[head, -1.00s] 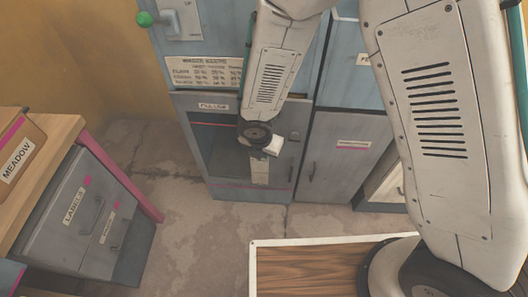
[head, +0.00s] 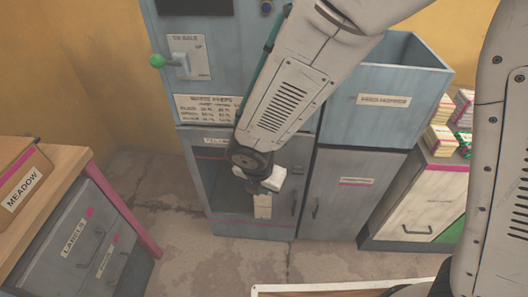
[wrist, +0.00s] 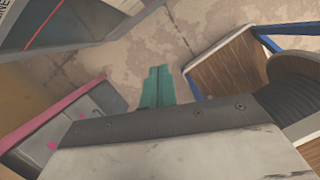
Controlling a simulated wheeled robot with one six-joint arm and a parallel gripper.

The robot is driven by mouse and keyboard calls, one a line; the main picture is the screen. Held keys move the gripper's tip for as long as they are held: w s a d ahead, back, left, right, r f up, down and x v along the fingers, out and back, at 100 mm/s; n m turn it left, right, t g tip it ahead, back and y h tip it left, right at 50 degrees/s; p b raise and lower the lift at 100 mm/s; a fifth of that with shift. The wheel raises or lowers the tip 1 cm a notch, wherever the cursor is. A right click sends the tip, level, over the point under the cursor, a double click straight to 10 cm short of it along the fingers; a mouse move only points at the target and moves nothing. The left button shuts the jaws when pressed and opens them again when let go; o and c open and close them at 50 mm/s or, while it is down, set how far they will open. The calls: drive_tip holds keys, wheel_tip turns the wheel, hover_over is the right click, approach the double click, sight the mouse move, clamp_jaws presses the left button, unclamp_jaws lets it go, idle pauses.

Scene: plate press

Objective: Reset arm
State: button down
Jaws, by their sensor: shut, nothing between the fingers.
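My gripper (wrist: 157,88) shows in the wrist view as two teal fingers side by side, closed together with nothing between them. It points down over bare floor. In the head view my arm reaches down from the top, and its wrist hangs in front of the grey cabinet (head: 203,170) below the press. The fingers are hard to make out there against the cabinet front. I cannot tell the exact gap between gripper and cabinet.
A green-knobbed lever (head: 157,60) sits on the blue machine. An open blue bin (head: 385,115) is at right, near stacked packs (head: 440,140). A wooden bench (head: 60,165) with a MEADOW box (head: 22,178) and a grey drawer unit (head: 85,240) stand left. Floor between is clear.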

drive_tip(key=s+d+r+m, duration=0.5)
drive_tip(key=d+r+m, duration=0.3)
drive_tip(key=m, duration=0.2)
drive_tip(key=s+d+r+m, duration=0.5)
drive_tip(key=d+r+m, duration=0.3)
drive_tip(key=d+m, duration=0.1)
drive_tip(key=s+d+r+m+g+y, duration=0.1)
drive_tip(key=s+d+r+m, duration=0.4)
drive_tip(key=d+r+m, duration=0.4)
drive_tip(key=m, duration=0.2)
drive_tip(key=shift+d+m, duration=0.25)
drive_tip(key=shift+m, duration=0.15)
